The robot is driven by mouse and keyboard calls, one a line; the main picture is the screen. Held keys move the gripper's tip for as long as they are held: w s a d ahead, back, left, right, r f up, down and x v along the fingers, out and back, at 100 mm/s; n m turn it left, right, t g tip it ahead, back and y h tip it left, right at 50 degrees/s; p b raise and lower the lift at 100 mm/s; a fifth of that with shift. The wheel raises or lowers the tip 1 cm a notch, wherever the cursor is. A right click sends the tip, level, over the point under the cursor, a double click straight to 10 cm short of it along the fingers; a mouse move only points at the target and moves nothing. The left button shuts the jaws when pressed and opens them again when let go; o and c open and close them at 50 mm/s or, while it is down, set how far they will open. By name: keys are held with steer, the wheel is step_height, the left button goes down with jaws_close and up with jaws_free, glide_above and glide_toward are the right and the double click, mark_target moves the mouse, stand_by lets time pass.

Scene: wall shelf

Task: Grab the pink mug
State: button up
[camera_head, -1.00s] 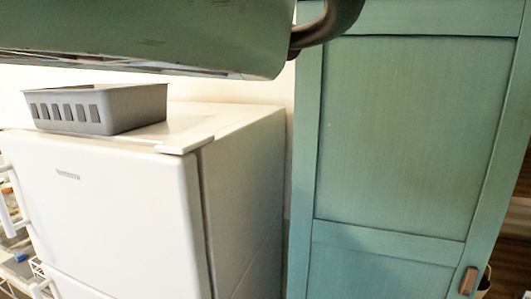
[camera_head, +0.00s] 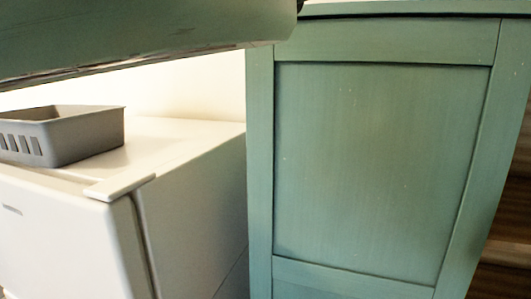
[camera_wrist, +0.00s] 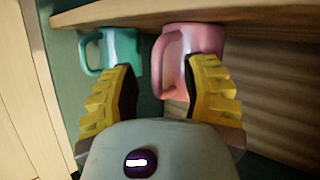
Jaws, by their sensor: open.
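The pink mug (camera_wrist: 203,42) is in the wrist view, upper middle, against the lower edge of a wooden board. Its handle (camera_wrist: 160,62) points left, into the gap between my fingers. My gripper (camera_wrist: 164,78) is open, with its two yellow ridged fingers apart and nothing held. The right finger overlaps the mug's body in the picture; I cannot tell whether they touch. Neither the mug nor my gripper shows in the head view.
A teal mug (camera_wrist: 122,47) stands left of the pink one, close to the left finger. The wooden board (camera_wrist: 235,15) crosses the top. In the head view are a green cabinet (camera_head: 370,160), a white fridge (camera_head: 195,195), a grey basket (camera_head: 85,140) and a green panel (camera_head: 140,35) overhead.

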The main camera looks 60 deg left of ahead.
steer(key=shift+f, duration=0.1)
steer(key=shift+c, duration=0.2)
steer(key=shift+s, duration=0.1)
jaws_close()
